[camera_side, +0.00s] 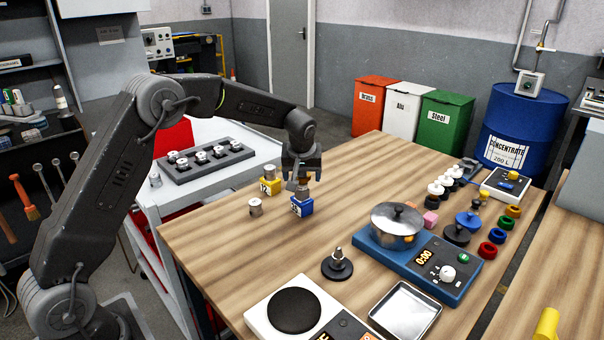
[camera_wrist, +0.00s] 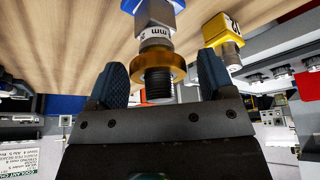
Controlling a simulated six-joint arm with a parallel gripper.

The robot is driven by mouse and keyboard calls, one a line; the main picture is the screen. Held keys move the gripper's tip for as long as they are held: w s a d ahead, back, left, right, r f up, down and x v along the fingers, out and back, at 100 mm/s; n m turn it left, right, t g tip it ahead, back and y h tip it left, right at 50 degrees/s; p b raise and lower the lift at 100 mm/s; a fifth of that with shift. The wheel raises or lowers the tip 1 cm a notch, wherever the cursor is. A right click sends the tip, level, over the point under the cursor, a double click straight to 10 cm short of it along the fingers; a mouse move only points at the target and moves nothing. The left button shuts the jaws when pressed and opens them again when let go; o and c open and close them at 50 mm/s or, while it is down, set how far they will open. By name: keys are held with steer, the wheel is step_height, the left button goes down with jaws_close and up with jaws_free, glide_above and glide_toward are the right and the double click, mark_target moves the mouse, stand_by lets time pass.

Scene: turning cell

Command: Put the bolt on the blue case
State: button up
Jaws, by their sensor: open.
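The blue case (camera_side: 301,207) stands on the wooden table in the side view; its blue body also shows at the top of the wrist view (camera_wrist: 155,17). A bolt with a dark threaded end (camera_wrist: 158,86) and a brass-coloured collar (camera_wrist: 158,66) appears in line with the blue case, between my fingers. It seems to stand on the case, but the exact contact is hard to tell. My gripper (camera_side: 301,180) is directly above the blue case, pointing down. In the wrist view its two dark blue fingers (camera_wrist: 162,78) are apart, one on each side of the bolt, with gaps visible.
A yellow case (camera_side: 268,187) with a metal cylinder on top stands close behind left. A loose metal cylinder (camera_side: 256,207) stands left of the blue case. Bare table lies in front.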

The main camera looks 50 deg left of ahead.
steer(key=shift+r, duration=0.1)
steer(key=s+d+r+m, duration=0.1)
steer(key=s+d+r, duration=0.2)
steer(key=s+r, duration=0.4)
steer(key=s+d+r+m, duration=0.1)
steer(key=s+d+r, duration=0.35)
steer(key=r, duration=0.45)
steer(key=s+d+f+m+h, duration=0.1)
steer(key=s+m, duration=0.1)
steer(key=s, duration=0.6)
steer(key=s+d+f+m+t+h, duration=0.1)
steer(key=s+d+m, duration=0.1)
steer(key=s, duration=0.6)
steer(key=s+d+f+m+t+h, duration=0.1)
steer(key=s+d+f+m, duration=0.1)
steer(key=s, duration=0.6)
steer(key=shift+s+d+m, duration=0.2)
steer(key=shift+s+m, duration=0.15)
steer(key=shift+m, duration=0.15)
